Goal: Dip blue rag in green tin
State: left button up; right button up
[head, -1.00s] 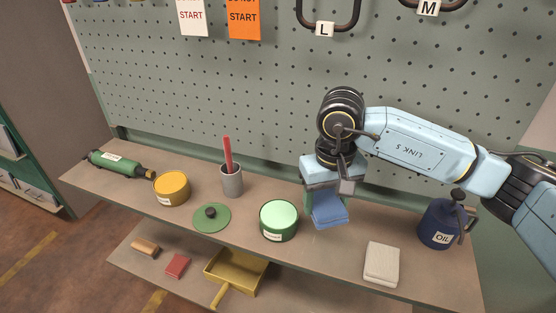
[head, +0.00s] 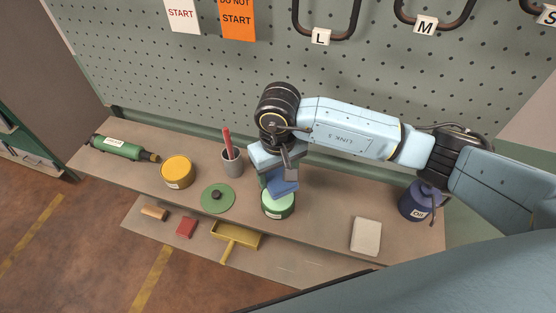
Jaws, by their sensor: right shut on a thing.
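The blue rag (head: 284,187) is held in my right gripper (head: 283,174), which points down and is shut on it. The rag is over the open top of the green tin (head: 278,207) and hides the upper right part of it. I cannot tell whether the rag touches what is in the tin. The tin stands on the shelf, its pale green top partly showing. The green lid (head: 217,199) with a black knob lies on the shelf to the left of the tin. My left gripper is not in view.
A pale block (head: 366,236) and a blue oil can (head: 415,203) are to the right. A pegboard (head: 180,80) rises behind the shelf (head: 325,225).

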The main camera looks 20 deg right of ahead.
aim_at(278, 186)
jog(key=shift+f, duration=0.55)
notch_tip(278, 186, down, 4)
jog(key=shift+f+b, duration=0.1)
jog(key=shift+b, duration=1)
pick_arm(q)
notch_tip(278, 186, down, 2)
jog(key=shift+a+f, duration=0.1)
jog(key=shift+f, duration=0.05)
pick_arm(e)
jog(key=shift+f, duration=0.35)
pick_arm(q)
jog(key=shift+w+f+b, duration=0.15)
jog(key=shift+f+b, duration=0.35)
jog(key=shift+b, duration=0.15)
pick_arm(e)
jog(key=shift+f, duration=0.5)
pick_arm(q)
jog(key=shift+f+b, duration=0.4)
pick_arm(e)
jog(key=shift+f, duration=0.1)
dwell(0.4)
